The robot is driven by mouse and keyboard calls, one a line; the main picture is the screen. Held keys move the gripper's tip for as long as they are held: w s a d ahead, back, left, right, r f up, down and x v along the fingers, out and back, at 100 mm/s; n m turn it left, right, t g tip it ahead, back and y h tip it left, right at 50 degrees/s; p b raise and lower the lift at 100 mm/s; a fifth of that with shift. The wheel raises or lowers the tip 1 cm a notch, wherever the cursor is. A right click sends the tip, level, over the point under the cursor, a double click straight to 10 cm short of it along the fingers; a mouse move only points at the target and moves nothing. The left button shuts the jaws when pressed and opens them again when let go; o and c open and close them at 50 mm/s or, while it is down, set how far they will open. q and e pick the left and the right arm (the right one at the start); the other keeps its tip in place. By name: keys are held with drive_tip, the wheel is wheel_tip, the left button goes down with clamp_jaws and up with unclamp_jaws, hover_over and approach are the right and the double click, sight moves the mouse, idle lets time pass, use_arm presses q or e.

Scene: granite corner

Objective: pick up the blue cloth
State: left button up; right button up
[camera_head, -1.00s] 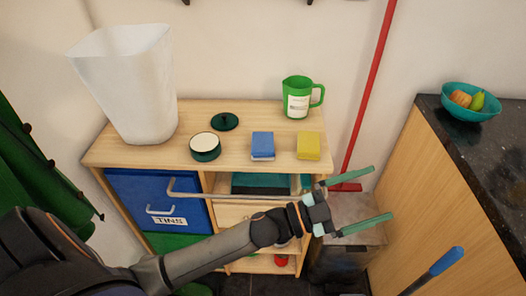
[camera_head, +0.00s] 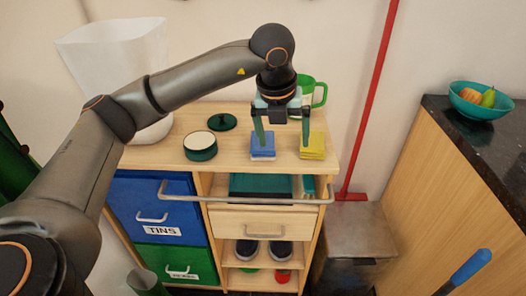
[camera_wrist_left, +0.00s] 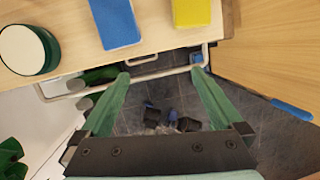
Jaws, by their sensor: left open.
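The blue cloth (camera_head: 266,150) looks like a small folded block with a pale lower layer, on the wooden cabinet top. A yellow cloth (camera_head: 313,148) of like shape lies to its right. My left gripper (camera_head: 283,142) is open and empty, pointing down, with one finger partly overlapping the blue cloth in the head view. The left wrist view shows the blue cloth (camera_wrist_left: 115,22) ahead of and left of the open fingers (camera_wrist_left: 161,75), near the cabinet edge. Only the front rail and floor show between the fingertips. My right gripper is not in view.
A round tin (camera_head: 200,146) and dark green lid (camera_head: 222,121) lie left of the cloth. A green jug (camera_head: 318,92) stands behind, partly hidden by my gripper. A metal rail (camera_head: 225,199) runs along the cabinet front. A red pole (camera_head: 370,100) leans at the right.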

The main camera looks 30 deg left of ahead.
use_arm(q)
drive_tip(key=a+r+n+y, duration=0.2)
drive_tip(key=a+r, duration=0.1)
drive_tip(key=a, duration=0.3)
hover_over(261, 150)
drive_tip(key=shift+t, duration=0.3)
wheel_tip(261, 150, down, 6)
drive_tip(key=shift+r+b, duration=0.1)
drive_tip(key=shift+b, duration=0.2)
drive_tip(key=x, duration=0.5)
drive_tip(key=shift+w+f, duration=0.3)
